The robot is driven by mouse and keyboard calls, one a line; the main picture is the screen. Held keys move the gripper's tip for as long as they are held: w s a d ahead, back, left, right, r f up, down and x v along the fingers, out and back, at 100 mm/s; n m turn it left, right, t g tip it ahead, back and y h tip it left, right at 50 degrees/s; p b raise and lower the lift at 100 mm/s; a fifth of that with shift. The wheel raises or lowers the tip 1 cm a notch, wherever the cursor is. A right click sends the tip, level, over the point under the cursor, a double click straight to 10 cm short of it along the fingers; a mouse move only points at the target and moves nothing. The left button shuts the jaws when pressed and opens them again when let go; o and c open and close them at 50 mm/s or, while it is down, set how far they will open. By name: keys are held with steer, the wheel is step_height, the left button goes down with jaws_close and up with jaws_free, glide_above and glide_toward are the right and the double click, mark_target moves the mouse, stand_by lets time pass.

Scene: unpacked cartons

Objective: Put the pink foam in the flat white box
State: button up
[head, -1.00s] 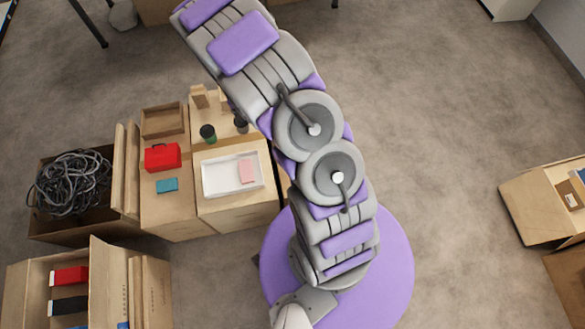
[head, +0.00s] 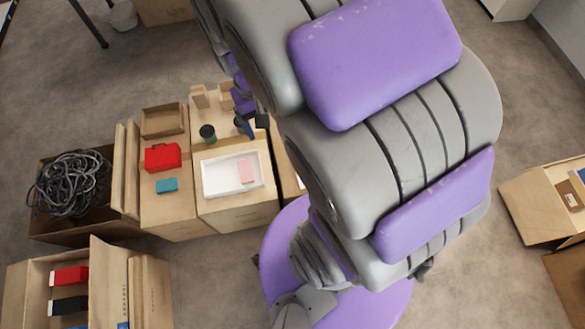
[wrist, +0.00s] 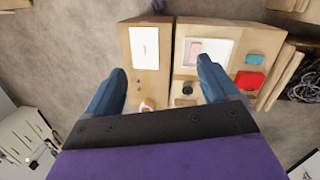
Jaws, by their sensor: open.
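The flat white box (head: 213,191) is a shallow open tray on top of a carton left of my arm. The pink foam (head: 247,171) is a small block lying inside it, at its right end. In the wrist view the white box (wrist: 218,50) and the foam (wrist: 194,50) appear beyond my right-hand finger. My gripper (wrist: 158,82) is open with nothing between its blue fingers. In the head view my gripper (head: 249,122) shows partly, above and behind the white box, apart from the foam. My arm hides part of it.
A carton of coiled cables (head: 72,184) is farther left. Open floor lies right of my arm.

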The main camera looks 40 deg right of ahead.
steer(key=s+a+r+n, duration=0.1)
steer(key=s+a+r, duration=0.1)
steer(key=s, duration=0.5)
steer(key=s+a+r+n+y, duration=0.1)
steer(key=s+a+r, duration=0.1)
steer(key=s, duration=0.5)
steer(key=shift+s, duration=0.3)
